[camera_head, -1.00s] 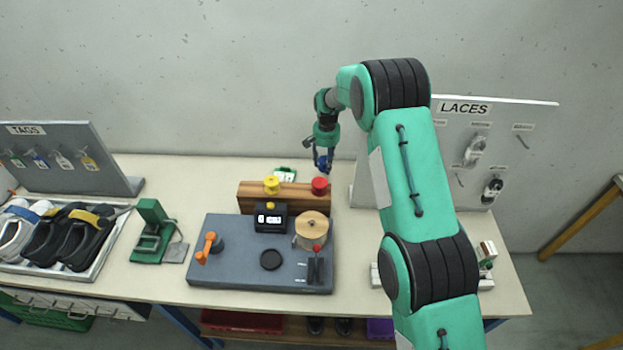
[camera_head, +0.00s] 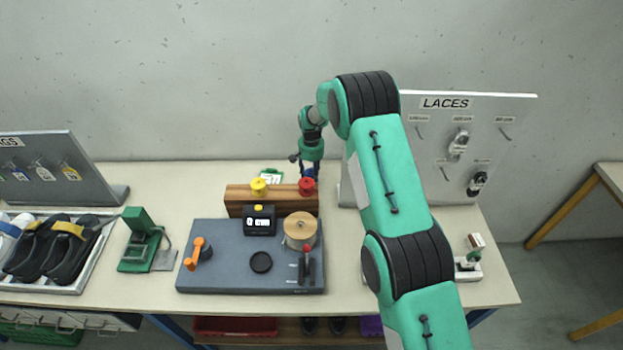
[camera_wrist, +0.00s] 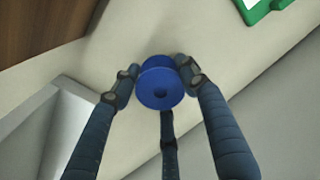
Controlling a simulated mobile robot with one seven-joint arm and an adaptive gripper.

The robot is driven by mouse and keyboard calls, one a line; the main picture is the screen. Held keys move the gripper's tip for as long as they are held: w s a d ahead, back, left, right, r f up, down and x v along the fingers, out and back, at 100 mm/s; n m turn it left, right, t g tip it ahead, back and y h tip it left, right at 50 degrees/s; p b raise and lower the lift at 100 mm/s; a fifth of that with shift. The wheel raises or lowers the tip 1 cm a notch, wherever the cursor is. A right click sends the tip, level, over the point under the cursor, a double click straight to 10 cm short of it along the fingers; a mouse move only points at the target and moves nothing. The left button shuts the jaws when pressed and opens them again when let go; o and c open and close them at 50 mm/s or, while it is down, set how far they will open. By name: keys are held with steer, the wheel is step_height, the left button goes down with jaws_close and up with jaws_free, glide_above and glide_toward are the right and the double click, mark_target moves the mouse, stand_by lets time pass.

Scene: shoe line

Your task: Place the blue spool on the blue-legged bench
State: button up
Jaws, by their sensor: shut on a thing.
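The blue spool (camera_wrist: 158,90) is between the fingers of my gripper (camera_wrist: 163,84) in the wrist view, its round flange facing the camera. My gripper is shut on it. The pale top of the blue-legged bench (camera_head: 350,262) lies beneath the spool; I cannot tell whether they touch. In the head view my gripper (camera_head: 309,171) is at the back of this bench, just behind the red spool, and the held spool is mostly hidden. A blue leg (camera_head: 478,318) shows under the bench's right front.
A wooden rack (camera_head: 240,200) holds a yellow spool (camera_head: 259,187) and a red spool (camera_head: 306,186), close in front of my gripper. The laces board (camera_head: 490,150) stands to the right, and a green clipboard (camera_head: 271,177) lies to the left. Another table (camera_head: 612,178) stands far right.

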mark_target(311, 172)
steer(key=shift+f, duration=0.95)
steer(key=shift+f, duration=0.1)
steer(key=o, duration=1.1)
steer(key=shift+r, duration=6.1)
steer(key=shift+r, duration=0.15)
